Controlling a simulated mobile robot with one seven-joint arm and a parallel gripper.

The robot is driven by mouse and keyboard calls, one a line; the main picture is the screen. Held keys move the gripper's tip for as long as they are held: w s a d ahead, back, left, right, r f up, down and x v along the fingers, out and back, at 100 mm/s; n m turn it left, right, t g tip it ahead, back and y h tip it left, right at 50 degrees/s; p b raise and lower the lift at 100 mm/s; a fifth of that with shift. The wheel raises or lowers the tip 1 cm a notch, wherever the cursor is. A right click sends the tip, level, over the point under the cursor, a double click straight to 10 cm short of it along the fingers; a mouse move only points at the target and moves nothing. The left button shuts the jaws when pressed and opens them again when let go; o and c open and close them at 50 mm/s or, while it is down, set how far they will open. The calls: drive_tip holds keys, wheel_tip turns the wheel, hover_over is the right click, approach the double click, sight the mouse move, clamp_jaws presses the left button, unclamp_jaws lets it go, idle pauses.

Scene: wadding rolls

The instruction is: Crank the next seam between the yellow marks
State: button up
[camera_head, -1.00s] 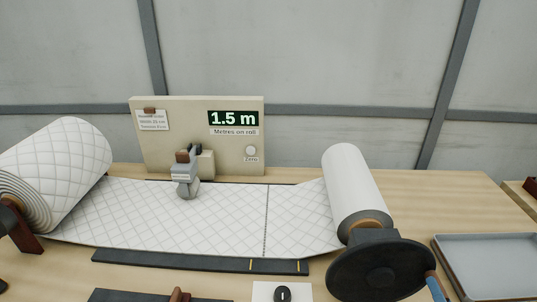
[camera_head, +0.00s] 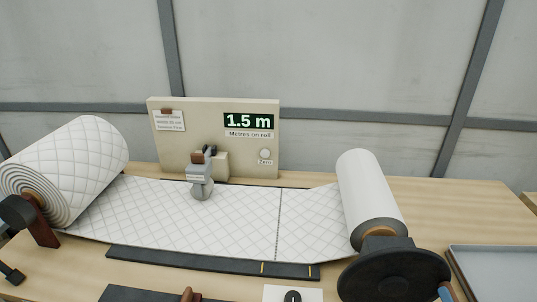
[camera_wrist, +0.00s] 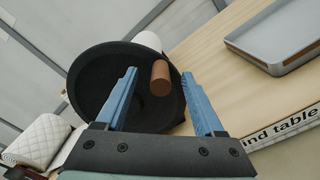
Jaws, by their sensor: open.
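The white quilted wadding (camera_head: 185,222) runs from the large roll (camera_head: 75,160) at left to the smaller white roll (camera_head: 368,190) at right. A dark stitched seam (camera_head: 279,225) crosses it. The seam's near end lies between the two yellow marks (camera_head: 262,268) and (camera_head: 313,271) on the black strip, closer to the left one. The black crank disc (camera_head: 395,275) is at the near end of the right roll; its brown handle (camera_wrist: 160,78) shows in the wrist view. My gripper (camera_wrist: 160,73) is open, its blue fingers spread either side of the handle in that view; contact is unclear.
A grey counter wheel (camera_head: 201,189) rests on the wadding. A grey tray (camera_wrist: 275,35) lies right of the crank. A black device (camera_head: 292,296) sits at the front edge.

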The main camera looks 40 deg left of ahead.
drive_tip(key=p+v, duration=0.2)
drive_tip(key=v, duration=0.7)
drive_tip(key=shift+s+d, duration=0.15)
drive_tip(key=shift+s, duration=0.05)
idle(0.4)
